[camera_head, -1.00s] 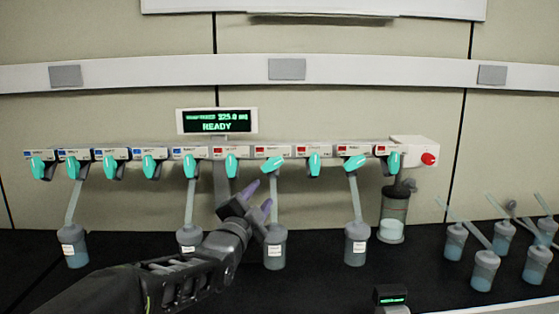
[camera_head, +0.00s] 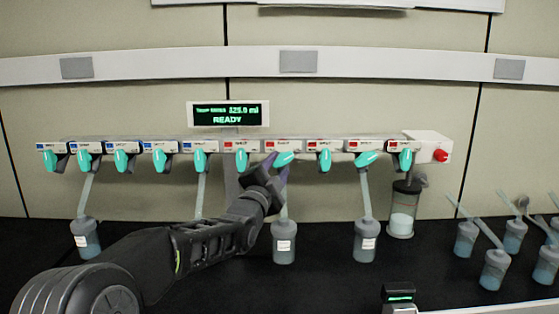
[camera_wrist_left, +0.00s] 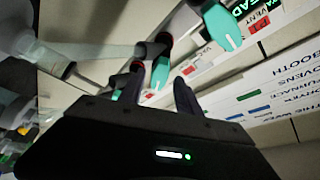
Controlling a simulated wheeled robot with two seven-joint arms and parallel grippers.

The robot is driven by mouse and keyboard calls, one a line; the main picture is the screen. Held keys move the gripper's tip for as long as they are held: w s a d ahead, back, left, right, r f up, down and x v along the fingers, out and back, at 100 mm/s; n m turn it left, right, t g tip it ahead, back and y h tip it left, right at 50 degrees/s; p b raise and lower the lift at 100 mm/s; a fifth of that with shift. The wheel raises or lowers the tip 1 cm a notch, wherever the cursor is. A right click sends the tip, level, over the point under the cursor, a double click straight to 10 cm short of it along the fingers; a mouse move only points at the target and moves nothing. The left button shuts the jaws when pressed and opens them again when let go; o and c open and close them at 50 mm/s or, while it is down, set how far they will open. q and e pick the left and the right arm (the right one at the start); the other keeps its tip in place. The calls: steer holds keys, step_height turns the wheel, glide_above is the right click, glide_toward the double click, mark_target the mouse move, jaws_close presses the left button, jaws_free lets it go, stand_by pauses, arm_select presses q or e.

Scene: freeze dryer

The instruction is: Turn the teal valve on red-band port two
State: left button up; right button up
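A manifold rail carries a row of teal valves under blue and red bands. The teal valve on red-band port two (camera_head: 285,158) lies slanted, and a flask (camera_head: 284,243) hangs below that port. My left gripper (camera_head: 275,167) is raised just below this valve, fingers pointing up at it. In the left wrist view, its two fingers (camera_wrist_left: 159,84) are apart, with a teal valve (camera_wrist_left: 161,70) in line with the gap between their tips. I cannot tell whether they touch it. My right gripper is not in view.
Neighbouring teal valves on red-band port one (camera_head: 241,159) and port three (camera_head: 324,160) sit close on either side. A flask (camera_head: 366,240) hangs further right. A display reading READY (camera_head: 228,114) stands above the rail. Several loose flasks (camera_head: 495,268) stand at the right.

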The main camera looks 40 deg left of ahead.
arm_select(q)
steer(key=shift+x, duration=0.9)
steer(key=shift+c, duration=0.3)
jaws_close()
